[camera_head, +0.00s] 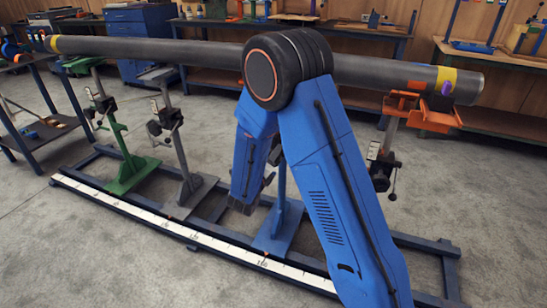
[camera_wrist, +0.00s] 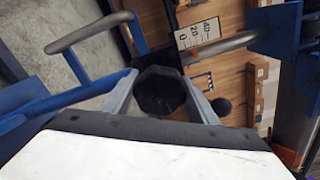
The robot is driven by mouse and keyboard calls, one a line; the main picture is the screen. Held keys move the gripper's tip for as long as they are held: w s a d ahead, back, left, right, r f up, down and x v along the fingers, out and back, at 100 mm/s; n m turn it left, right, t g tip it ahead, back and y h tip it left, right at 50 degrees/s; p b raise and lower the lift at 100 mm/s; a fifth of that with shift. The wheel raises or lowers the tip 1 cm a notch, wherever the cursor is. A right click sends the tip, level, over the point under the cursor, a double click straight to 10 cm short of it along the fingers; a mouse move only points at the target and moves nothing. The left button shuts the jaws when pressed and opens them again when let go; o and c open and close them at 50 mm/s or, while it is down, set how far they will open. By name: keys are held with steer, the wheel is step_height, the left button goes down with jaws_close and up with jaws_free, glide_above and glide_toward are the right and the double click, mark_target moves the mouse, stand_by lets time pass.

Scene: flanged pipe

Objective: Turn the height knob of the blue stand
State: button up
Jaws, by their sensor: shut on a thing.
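The blue stand (camera_head: 276,232) is under the pipe, its foot and part of its post showing behind my arm in the head view. Its upper part and knob are hidden there by my arm. In the wrist view, my gripper (camera_wrist: 159,80) has its two grey fingers on either side of a dark, faceted round knob (camera_wrist: 160,95), closed on it. A small white scale plate (camera_wrist: 198,32) marked 0, 20, 40 shows just beyond the knob. The gripper's fingers are not clearly seen in the head view.
A long dark pipe (camera_head: 150,49) runs overhead across several stands. Green (camera_head: 128,172), grey (camera_head: 186,190) and orange (camera_head: 420,112) stands flank the blue one. Grey bent bars (camera_wrist: 225,47) lie close around the gripper. A white ruled rail (camera_head: 165,222) runs along the floor frame.

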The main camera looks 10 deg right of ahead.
steer(key=n, duration=0.4)
steer(key=shift+f+n, duration=0.1)
steer(key=shift+n, duration=1.7)
steer(key=o, duration=1)
steer(key=shift+a, duration=0.1)
steer(key=shift+o, duration=0.2)
steer(key=v, duration=1.7)
steer(key=shift+s, duration=0.15)
steer(key=shift+a, duration=0.1)
